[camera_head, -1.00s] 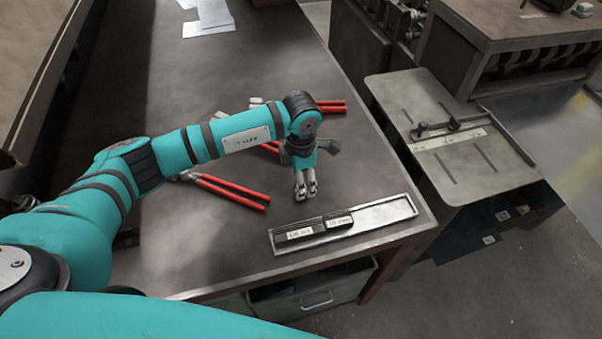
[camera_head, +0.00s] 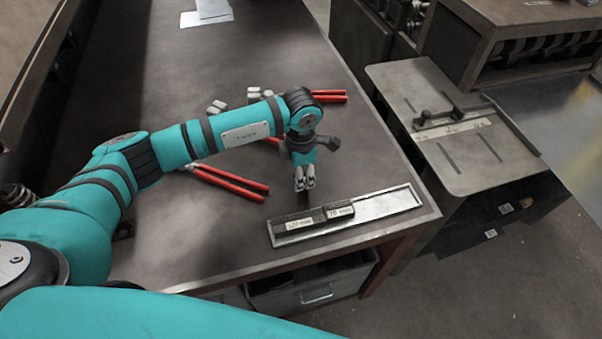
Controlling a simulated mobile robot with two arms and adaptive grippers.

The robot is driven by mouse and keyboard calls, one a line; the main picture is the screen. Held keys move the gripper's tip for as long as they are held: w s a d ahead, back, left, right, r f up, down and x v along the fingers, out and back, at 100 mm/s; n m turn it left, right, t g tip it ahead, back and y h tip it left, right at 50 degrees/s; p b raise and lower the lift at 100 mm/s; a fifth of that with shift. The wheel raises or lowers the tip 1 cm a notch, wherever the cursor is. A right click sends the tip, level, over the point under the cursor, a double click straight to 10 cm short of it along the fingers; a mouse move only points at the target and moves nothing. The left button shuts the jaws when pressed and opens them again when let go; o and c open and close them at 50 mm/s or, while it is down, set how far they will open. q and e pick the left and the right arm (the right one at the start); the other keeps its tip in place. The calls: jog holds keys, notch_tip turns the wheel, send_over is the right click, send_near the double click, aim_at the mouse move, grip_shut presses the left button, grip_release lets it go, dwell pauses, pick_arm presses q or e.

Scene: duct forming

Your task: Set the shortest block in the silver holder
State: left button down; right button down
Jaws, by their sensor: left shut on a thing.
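The silver holder (camera_head: 385,206) is a long shallow tray near the table's front right edge. Two dark labelled blocks stand end to end in it: a longer one (camera_head: 299,223) at the left end and a shorter one (camera_head: 339,212) beside it. The right part of the holder is empty. My left gripper (camera_head: 304,186) points down over the table, just behind the holder's left part. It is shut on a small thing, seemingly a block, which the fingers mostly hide. My right gripper is not in view.
Red-handled tools lie on the table, one (camera_head: 230,180) left of my gripper and another (camera_head: 330,96) behind my arm. Small pale pieces (camera_head: 216,107) lie behind my forearm. A side stand (camera_head: 450,130) is to the right, across a gap.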

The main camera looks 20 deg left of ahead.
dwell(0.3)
pick_arm(q)
notch_tip(320, 180, up, 9)
jog(key=p, duration=0.5)
